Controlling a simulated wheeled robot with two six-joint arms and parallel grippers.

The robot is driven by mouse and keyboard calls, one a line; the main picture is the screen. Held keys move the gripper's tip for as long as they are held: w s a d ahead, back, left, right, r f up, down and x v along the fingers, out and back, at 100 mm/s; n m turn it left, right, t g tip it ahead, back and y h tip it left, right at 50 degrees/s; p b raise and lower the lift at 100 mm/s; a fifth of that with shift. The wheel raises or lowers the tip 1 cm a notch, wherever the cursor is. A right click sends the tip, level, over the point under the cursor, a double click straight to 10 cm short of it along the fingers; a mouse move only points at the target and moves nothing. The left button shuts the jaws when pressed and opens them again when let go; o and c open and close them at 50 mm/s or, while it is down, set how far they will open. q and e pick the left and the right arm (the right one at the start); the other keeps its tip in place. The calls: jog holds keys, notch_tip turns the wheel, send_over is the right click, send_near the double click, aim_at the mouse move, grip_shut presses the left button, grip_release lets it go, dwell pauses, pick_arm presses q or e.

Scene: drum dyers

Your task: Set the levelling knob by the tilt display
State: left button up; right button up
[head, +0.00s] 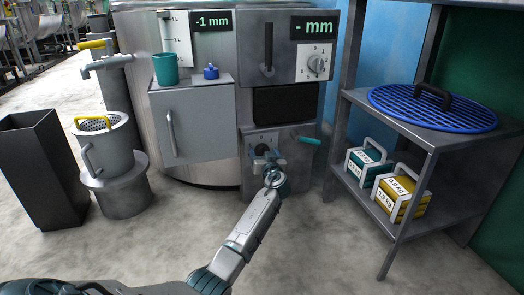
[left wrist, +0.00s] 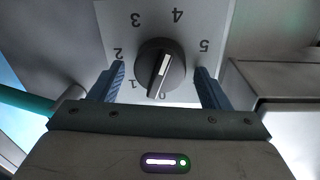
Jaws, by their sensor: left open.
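A dark round knob (left wrist: 160,68) with a white mark sits on a pale dial plate numbered 0 to 5, upside down in the left wrist view. Its narrow end points near 0. My left gripper (head: 265,157) is open at the low panel of the machine, its fingers (left wrist: 160,82) on either side of the knob with gaps. In the head view the gripper mostly hides this knob. One display (head: 212,21) reads "-1 mm"; another (head: 314,27) reads "- mm". I cannot tell which shows tilt. My right gripper is not in view.
A second numbered knob (head: 316,65) sits higher on the machine. A teal handle (head: 309,140) sticks out right of the low panel. A teal cup (head: 165,68) stands on a cabinet (head: 195,125). A shelf (head: 420,125) with weights stands right.

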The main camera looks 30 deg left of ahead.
pick_arm(q)
jog(key=shift+s+d+f, duration=0.1)
jog(key=shift+d+f, duration=0.05)
jog(key=shift+c, duration=0.2)
jog(key=c, duration=0.9)
jog(key=shift+m+g+p, duration=0.4)
jog(key=shift+m+p, duration=2.35)
jog(key=shift+m, duration=1.95)
